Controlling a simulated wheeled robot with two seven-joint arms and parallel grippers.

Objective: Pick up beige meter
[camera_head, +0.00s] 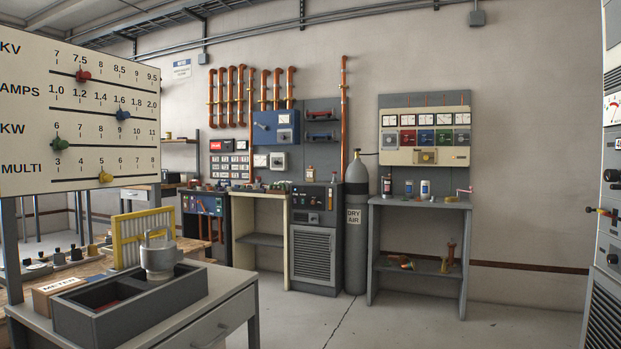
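A small tan-beige box lettered METER (60,287) lies at the left on the grey desk, beside the dark divided tray. Its lower right side is partly hidden by the tray. I cannot tell whether this box is the beige meter or only carries its label. A beige panel with several small meters (427,136) hangs on the back wall at the right, above a grey bench. Neither of my grippers is in view.
The dark tray (131,309) holds a grey metal cylinder part (158,257) on the grey desk (226,292). A large scale board (80,115) stands at upper left. A gas cylinder (357,225) stands by the grey bench (419,203). The floor (440,325) in front is clear.

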